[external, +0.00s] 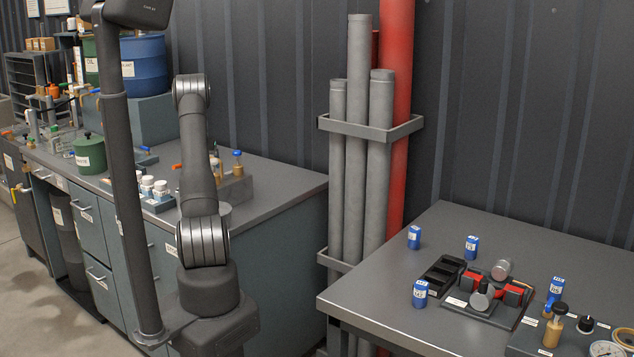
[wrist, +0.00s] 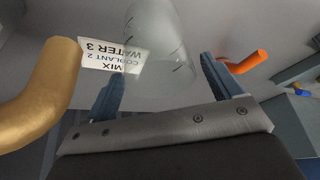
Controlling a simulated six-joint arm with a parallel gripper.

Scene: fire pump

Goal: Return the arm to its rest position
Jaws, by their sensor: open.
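My gripper (wrist: 163,68) shows in the wrist view with its two blue-grey fingers apart. A clear cylindrical vessel with dark marks (wrist: 160,35) is seen beyond and between the fingertips. I cannot tell whether it touches them; no grip on it shows. In the external view my arm stands over the near end of the left bench, its upper link upright. My gripper is hidden there behind the arm.
Close to the fingers are a brass pipe (wrist: 42,90), an upside-down mix label (wrist: 115,57) and an orange handle (wrist: 245,62). The left bench (external: 275,178) holds a green canister (external: 90,153) and a blue drum (external: 145,65).

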